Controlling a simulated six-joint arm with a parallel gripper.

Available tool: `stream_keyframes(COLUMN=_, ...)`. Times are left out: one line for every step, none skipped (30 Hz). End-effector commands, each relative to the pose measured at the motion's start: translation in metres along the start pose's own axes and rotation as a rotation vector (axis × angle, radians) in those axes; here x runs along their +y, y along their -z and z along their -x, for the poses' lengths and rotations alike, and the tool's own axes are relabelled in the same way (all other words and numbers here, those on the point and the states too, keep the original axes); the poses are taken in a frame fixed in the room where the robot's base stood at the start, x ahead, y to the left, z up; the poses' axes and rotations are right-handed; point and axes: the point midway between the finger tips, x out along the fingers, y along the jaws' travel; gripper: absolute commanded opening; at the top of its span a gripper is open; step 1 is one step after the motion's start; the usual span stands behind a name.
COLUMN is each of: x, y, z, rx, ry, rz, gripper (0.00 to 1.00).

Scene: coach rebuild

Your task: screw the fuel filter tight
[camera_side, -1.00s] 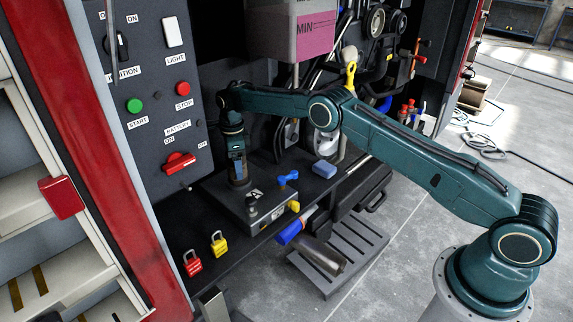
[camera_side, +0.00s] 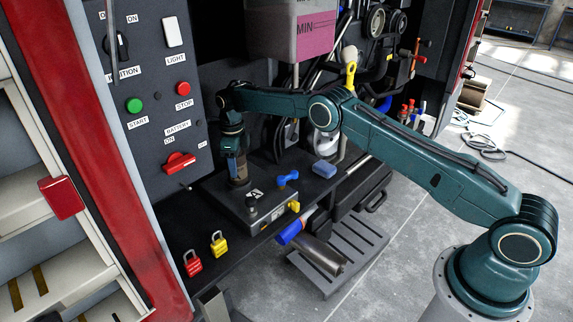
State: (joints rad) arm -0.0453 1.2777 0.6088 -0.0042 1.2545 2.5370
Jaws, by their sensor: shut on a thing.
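The fuel filter (camera_side: 239,183) appears to be the short dark cylinder standing upright on the left rear of a flat dark block (camera_side: 268,209). My gripper (camera_side: 238,174) points straight down over it and is shut on it. The fingers and wrist hide most of the filter, and I cannot see its thread or seat.
A blue-handled valve (camera_side: 288,178), a dark knob (camera_side: 251,201) and a yellow part (camera_side: 294,206) are on the block. Red (camera_side: 193,264) and yellow (camera_side: 218,244) padlocks are in front. The switch panel (camera_side: 155,90) stands close left.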

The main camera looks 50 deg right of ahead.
Motion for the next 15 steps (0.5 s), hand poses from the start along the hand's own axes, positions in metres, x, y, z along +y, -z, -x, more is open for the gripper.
stream_keyframes(x=-0.0008, y=0.0008, z=0.0016, rx=0.001, ry=0.001, rz=-0.046, gripper=0.0)
stream_keyframes(x=-0.0008, y=0.0009, z=0.0016, rx=0.002, ry=0.0, rz=-0.066, gripper=0.0)
stream_keyframes(x=-0.0008, y=0.0009, z=0.0016, rx=0.002, ry=0.0, rz=-0.088, gripper=0.0)
stream_keyframes(x=-0.0008, y=0.001, z=0.0016, rx=0.002, ry=0.0, rz=-0.102, gripper=0.0)
stream_keyframes(x=-0.0008, y=0.001, z=0.0016, rx=0.002, ry=0.0, rz=-0.113, gripper=0.0)
stream_keyframes(x=-0.0008, y=0.0011, z=0.0016, rx=0.002, ry=0.0, rz=-0.126, gripper=0.0)
stream_keyframes(x=-0.0008, y=0.0011, z=0.0016, rx=0.002, ry=0.0, rz=-0.131, gripper=0.0)
stream_keyframes(x=-0.0008, y=0.0011, z=0.0016, rx=0.002, ry=0.0, rz=-0.135, gripper=0.0)
stream_keyframes(x=-0.0008, y=0.0012, z=0.0016, rx=0.003, ry=0.0, rz=-0.138, gripper=0.0)
stream_keyframes(x=-0.0008, y=0.0012, z=0.0016, rx=0.003, ry=0.0, rz=-0.139, gripper=0.0)
stream_keyframes(x=-0.0008, y=0.0012, z=0.0015, rx=0.003, ry=0.0, rz=-0.139, gripper=0.0)
stream_keyframes(x=-0.0008, y=0.0012, z=0.0015, rx=0.003, ry=0.0, rz=-0.139, gripper=0.0)
stream_keyframes(x=-0.0008, y=0.0012, z=0.0015, rx=0.003, ry=0.0, rz=-0.139, gripper=0.0)
stream_keyframes(x=-0.0008, y=0.0012, z=0.0015, rx=0.003, ry=0.0, rz=-0.139, gripper=0.0)
stream_keyframes(x=-0.0008, y=0.0012, z=0.0015, rx=0.003, ry=0.0, rz=-0.139, gripper=0.61)
